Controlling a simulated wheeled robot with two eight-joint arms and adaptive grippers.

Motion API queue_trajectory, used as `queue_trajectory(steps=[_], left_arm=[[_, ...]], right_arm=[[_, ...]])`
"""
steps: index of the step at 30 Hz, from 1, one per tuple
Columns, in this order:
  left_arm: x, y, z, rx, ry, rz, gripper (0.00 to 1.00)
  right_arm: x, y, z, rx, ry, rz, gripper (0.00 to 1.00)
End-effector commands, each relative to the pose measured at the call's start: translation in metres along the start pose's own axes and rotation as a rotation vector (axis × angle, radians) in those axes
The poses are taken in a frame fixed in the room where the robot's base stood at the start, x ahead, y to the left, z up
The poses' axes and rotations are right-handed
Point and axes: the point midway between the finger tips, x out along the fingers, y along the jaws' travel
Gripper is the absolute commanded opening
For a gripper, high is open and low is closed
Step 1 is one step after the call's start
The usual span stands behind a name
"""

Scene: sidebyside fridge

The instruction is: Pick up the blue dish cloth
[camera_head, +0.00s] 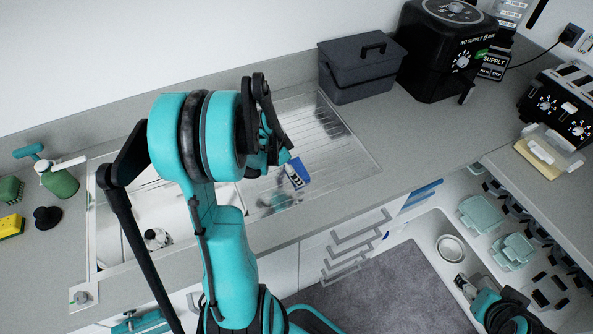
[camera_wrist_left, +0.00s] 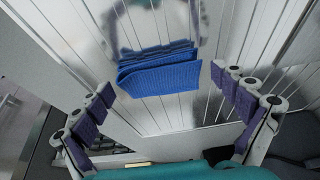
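The blue dish cloth (camera_wrist_left: 158,76) lies folded on the ribbed metal drainboard (camera_head: 340,140). In the head view the blue patch (camera_head: 297,173) just below my left gripper (camera_head: 280,145) looks like this cloth, partly hidden by the gripper. In the left wrist view my left gripper (camera_wrist_left: 163,90) is open, its purple-padded fingers spread on either side of the cloth. The fingers look apart from the cloth, with nothing between them gripped. My right arm shows at the lower right of the head view, and its gripper (camera_head: 465,287) is too small and partly hidden to read.
A dark lidded box (camera_head: 360,75) and a black appliance (camera_head: 440,50) stand behind the drainboard. The sink (camera_head: 150,220) is left of it, partly behind my arm. A green spray bottle (camera_head: 60,180) and a yellow sponge (camera_head: 10,226) stand at the far left.

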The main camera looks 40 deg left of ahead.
Motion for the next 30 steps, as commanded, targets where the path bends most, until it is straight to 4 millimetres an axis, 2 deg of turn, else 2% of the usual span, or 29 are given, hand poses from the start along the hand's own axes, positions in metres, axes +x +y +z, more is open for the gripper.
queue_trajectory(steps=[1,3,4,17,20,24,30], left_arm=[[0.0,0.0,0.0,0.0,0.0,0.0,0.76],[0.0,0.0,0.0,0.0,0.0,0.0,0.58],[0.0,0.0,0.0,0.0,0.0,0.0,0.54],[-0.006,0.0,-0.003,0.0,0.0,0.0,0.54],[-0.017,0.0,-0.007,0.0,0.0,0.0,0.54],[-0.042,0.0,-0.017,0.0,0.0,0.0,0.54],[-0.055,0.038,-0.054,0.006,0.0,0.002,0.54]], right_arm=[[0.0,0.0,0.0,0.0,0.0,0.0,0.71],[0.0,0.0,0.0,0.0,0.0,0.0,0.71],[0.0,0.0,0.0,0.0,0.0,0.0,0.71],[-0.003,0.0,-0.002,0.0,0.0,0.0,0.71],[-0.006,0.0,-0.004,0.0,0.0,0.0,0.71],[-0.015,0.0,-0.011,0.0,0.0,0.0,0.71],[-0.024,0.0,-0.017,0.0,0.0,0.0,0.71]])
